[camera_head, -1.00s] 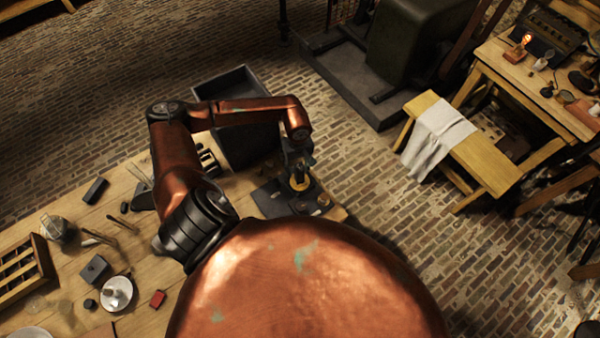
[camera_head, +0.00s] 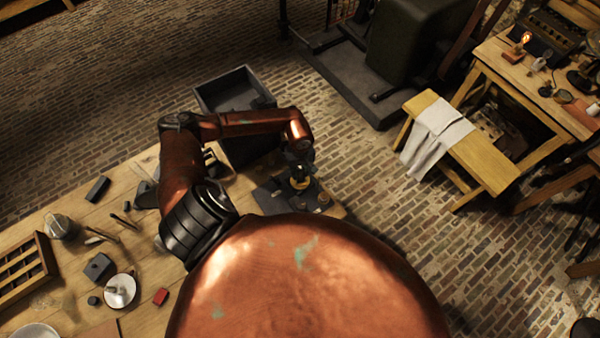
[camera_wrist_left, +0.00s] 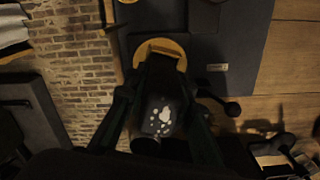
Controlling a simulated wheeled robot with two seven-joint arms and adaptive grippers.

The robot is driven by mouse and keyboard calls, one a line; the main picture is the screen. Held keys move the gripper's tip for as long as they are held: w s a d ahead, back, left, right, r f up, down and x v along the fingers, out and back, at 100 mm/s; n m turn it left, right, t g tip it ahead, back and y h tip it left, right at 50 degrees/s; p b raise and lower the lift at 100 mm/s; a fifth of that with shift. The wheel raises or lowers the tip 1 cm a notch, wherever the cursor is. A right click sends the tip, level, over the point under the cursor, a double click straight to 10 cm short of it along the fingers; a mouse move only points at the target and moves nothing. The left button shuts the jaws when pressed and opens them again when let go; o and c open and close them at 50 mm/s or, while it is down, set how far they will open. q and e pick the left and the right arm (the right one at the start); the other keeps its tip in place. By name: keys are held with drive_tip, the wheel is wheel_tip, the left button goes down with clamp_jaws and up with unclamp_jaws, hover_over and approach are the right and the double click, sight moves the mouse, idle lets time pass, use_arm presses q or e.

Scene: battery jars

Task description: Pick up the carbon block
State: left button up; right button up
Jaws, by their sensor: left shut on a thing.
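My left gripper (camera_head: 300,172) reaches down over a dark board (camera_head: 268,198) at the far right end of the workbench. In the left wrist view its dark fingers are shut on a dark block with pale spots (camera_wrist_left: 162,116), which looks like the carbon block. A yellow ring-shaped piece (camera_wrist_left: 160,50) shows just beyond the block; I cannot tell whether the two touch. In the head view the gripper hides most of the block. My right gripper is in neither view.
A dark open crate (camera_head: 208,98) stands behind my left arm. Small dark blocks (camera_head: 97,188), a red piece (camera_head: 160,296), a white dish (camera_head: 119,302) and a wooden divided tray (camera_head: 42,250) are on the workbench at left. Brick floor lies beyond its right edge.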

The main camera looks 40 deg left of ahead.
use_arm(q)
clamp_jaws()
drive_tip(key=shift+r, duration=0.15)
